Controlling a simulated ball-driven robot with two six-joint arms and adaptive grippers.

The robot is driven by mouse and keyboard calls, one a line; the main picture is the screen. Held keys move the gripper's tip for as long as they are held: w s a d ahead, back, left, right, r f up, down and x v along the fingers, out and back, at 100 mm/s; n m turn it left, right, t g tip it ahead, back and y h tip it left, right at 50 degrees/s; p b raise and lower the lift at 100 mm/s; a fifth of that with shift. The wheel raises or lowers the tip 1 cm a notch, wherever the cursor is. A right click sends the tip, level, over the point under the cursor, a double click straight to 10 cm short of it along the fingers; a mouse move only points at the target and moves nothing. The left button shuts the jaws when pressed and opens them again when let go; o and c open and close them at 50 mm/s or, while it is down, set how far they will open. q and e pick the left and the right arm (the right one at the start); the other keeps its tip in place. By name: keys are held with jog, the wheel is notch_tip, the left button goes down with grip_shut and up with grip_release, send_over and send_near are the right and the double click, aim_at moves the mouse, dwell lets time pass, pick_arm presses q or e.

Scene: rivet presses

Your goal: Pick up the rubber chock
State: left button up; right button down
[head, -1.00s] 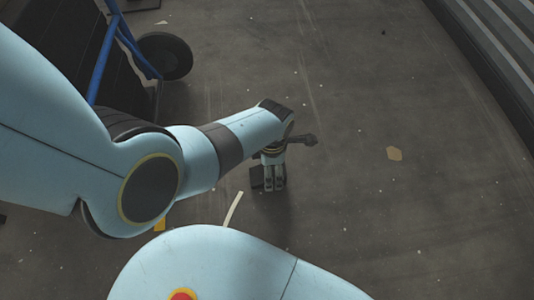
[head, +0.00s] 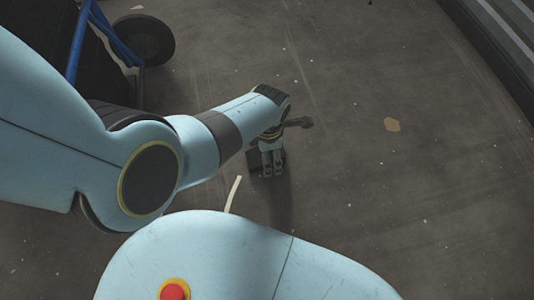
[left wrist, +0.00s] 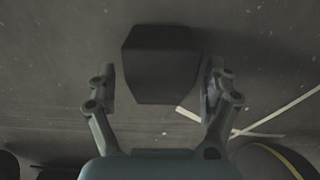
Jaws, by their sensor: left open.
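The rubber chock (left wrist: 160,68) is a dark block on the concrete floor. In the left wrist view it lies between the two fingers of my left gripper (left wrist: 160,90), with a gap on each side. The fingers are open and hold nothing. In the head view my left gripper (head: 272,174) points down at the floor, and the chock (head: 253,164) shows as a dark shape partly hidden behind its fingers. My right gripper is not in view.
A dark cart with a blue frame and a black wheel (head: 145,40) stands at the upper left. A pale strip (head: 233,194) and a tan patch (head: 392,125) lie on the floor. Ribbed metal (head: 505,45) runs along the upper right. The floor to the right is clear.

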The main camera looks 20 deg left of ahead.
pick_arm(q)
jog(key=c, duration=1.5)
jog(key=shift+r, duration=0.1)
